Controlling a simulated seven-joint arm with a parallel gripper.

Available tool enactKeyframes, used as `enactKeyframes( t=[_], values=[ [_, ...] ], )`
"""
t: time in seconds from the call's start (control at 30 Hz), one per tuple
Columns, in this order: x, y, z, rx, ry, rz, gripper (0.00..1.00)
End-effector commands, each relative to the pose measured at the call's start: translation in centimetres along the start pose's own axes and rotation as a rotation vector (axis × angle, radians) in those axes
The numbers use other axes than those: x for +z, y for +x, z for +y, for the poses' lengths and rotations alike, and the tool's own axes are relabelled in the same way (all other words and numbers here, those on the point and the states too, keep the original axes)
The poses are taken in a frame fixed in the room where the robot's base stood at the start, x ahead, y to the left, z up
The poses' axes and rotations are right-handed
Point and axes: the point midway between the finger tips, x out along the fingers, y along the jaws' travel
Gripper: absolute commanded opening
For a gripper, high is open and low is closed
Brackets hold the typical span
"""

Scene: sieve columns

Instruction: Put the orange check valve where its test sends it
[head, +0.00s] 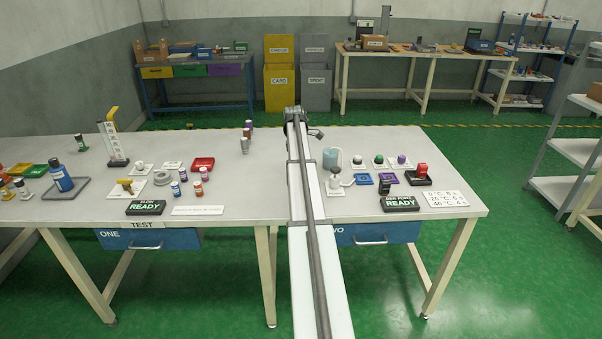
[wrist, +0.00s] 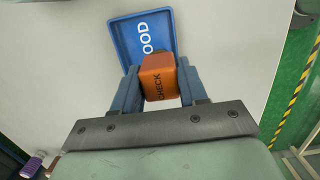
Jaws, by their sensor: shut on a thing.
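The orange check valve (wrist: 158,82), a block with "CHECK" on its face, sits between the two fingers of my gripper (wrist: 159,72) in the wrist view. The gripper is shut on it. A blue tray (wrist: 125,32) with a raised rim and white letters reading "OOD" lies just beyond the valve, which overlaps its near edge in the picture. I cannot tell how high the valve is above the table. In the head view my arm reaches to the far side of the table, and I cannot make out the valve there.
The grey table (head: 250,190) has a red tray (head: 203,163), several bottles and a black "READY" sign (head: 146,208) left of my arm.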

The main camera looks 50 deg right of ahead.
Motion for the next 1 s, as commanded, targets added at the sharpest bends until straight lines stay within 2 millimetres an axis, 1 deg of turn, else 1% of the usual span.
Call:
enactKeyframes(
  t=[0.17,0.43,0.83,0.87,1.0],
  values=[
    [-0.2,1.2,0.0,0.000,0.000,0.000,0.04],
    [-0.5,4.2,0.0,0.000,0.000,0.000,0.04],
    [-0.6,4.5,0.0,0.001,0.000,0.000,0.04],
    [-0.6,4.5,0.0,0.001,0.000,0.000,0.43],
    [-0.6,4.5,0.0,0.001,0.000,0.000,0.57]
  ],
)
